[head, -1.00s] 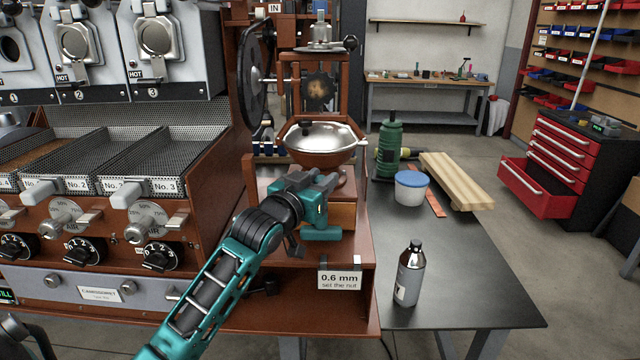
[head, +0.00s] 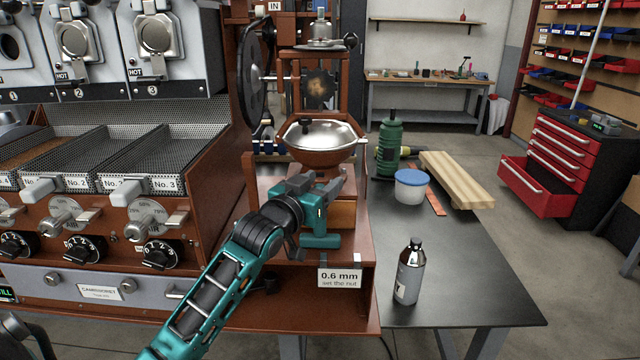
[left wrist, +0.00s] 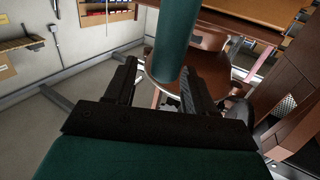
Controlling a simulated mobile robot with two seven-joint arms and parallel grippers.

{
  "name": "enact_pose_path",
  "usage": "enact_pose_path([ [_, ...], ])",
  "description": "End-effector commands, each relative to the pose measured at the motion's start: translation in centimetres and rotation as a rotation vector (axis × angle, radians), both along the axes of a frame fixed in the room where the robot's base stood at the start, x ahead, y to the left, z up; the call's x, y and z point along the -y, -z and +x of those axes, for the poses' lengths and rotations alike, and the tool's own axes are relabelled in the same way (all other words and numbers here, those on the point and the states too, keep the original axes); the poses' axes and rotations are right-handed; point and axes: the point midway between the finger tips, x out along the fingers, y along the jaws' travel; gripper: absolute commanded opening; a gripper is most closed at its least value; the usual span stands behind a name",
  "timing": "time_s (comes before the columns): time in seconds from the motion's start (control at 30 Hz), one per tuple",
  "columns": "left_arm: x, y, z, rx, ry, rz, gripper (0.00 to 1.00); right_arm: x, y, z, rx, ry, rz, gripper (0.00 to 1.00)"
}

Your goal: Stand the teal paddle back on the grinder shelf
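The teal paddle's round, smooth shaft (left wrist: 176,38) comes down from the top edge of the left wrist view. Its lower end is between the two black fingers of my left gripper (left wrist: 158,66), nearer the right finger, with a gap at the left finger. The fingers look apart. In the head view my left gripper (head: 312,205) is in front of the grinder, below its metal bowl (head: 322,134) and over the brown grinder shelf (head: 357,247). There the paddle is hard to tell from my equally teal gripper. My right gripper is out of view.
The roaster (head: 170,215) with trays and knobs stands close on the left. A "0.6 mm" sign (head: 340,278) is on the shelf's front. On the black table at right are a bottle (head: 409,275), a blue-lidded tub (head: 410,188), a green grinder (head: 389,150) and wood planks (head: 455,180).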

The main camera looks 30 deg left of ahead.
Motion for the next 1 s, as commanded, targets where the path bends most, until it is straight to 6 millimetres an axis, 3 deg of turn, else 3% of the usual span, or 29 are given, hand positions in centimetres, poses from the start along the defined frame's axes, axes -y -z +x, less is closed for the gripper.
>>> enact_pose_path([
  [0.27, 0.0, -0.1, 0.0, 0.001, 0.000, 0.000, 0.59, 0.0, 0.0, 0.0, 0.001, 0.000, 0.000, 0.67],
  [0.43, 0.0, -1.7, 0.0, 0.005, 0.000, 0.001, 0.59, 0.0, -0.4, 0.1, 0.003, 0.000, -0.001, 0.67],
  [1.0, 0.8, -1.1, -10.1, -0.001, 0.001, -0.001, 0.59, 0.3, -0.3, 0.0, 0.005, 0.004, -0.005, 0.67],
])
